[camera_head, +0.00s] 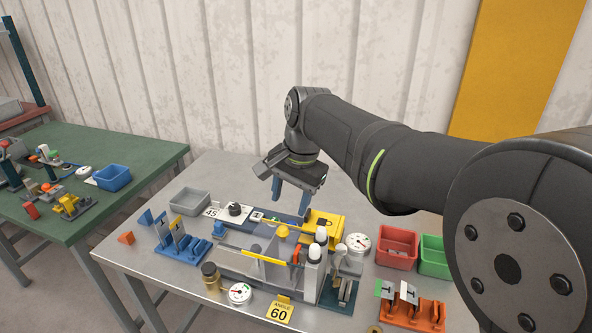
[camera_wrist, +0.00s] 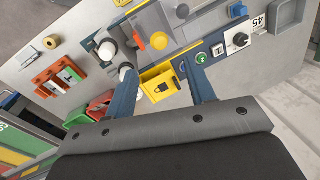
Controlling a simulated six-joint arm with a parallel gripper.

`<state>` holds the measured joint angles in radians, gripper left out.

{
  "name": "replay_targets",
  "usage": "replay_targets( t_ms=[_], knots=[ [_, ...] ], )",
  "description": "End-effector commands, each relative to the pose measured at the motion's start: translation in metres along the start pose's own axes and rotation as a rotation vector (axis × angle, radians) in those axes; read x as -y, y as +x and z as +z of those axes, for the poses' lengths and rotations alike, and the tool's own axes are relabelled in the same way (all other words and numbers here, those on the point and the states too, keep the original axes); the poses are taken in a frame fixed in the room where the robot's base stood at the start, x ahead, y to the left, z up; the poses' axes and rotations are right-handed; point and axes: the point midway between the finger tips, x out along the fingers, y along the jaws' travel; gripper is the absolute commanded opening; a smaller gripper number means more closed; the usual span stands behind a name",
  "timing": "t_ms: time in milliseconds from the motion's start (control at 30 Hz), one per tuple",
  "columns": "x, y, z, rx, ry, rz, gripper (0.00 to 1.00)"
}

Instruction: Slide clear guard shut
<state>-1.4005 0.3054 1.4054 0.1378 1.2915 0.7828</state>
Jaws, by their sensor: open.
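The panel bender stands mid-bench in the head view. Its clear guard (camera_head: 232,243) appears as a see-through pane at the machine's front, with a yellow bar (camera_head: 266,258) along it. How far the guard stands open I cannot tell. My gripper (camera_head: 290,202) is open and empty, pointing down above the back of the machine, behind the guard. In the wrist view my gripper's blue fingers (camera_wrist: 163,70) appear on either side of a yellow block with a padlock mark (camera_wrist: 160,84). This block also shows in the head view (camera_head: 324,222). Contact is not visible.
White-topped posts (camera_head: 314,255) stand at the machine's right. A dial gauge (camera_head: 358,243), red bin (camera_head: 397,248) and green bin (camera_head: 434,256) lie farther right. A blue rack (camera_head: 182,242) and grey bin (camera_head: 190,201) are at left.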

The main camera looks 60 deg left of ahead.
Motion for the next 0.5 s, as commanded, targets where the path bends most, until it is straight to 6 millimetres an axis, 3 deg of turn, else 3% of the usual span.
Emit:
replay_targets(
  t_ms=[33,200,500],
  knots=[
    [0.001,-0.014,-0.001,-0.004,0.0,-0.004,0.5],
    [0.0,-0.05,0.0,-0.002,0.0,-0.002,0.5],
    [0.0,-0.078,0.0,0.0,0.0,0.0,0.5]
  ],
)
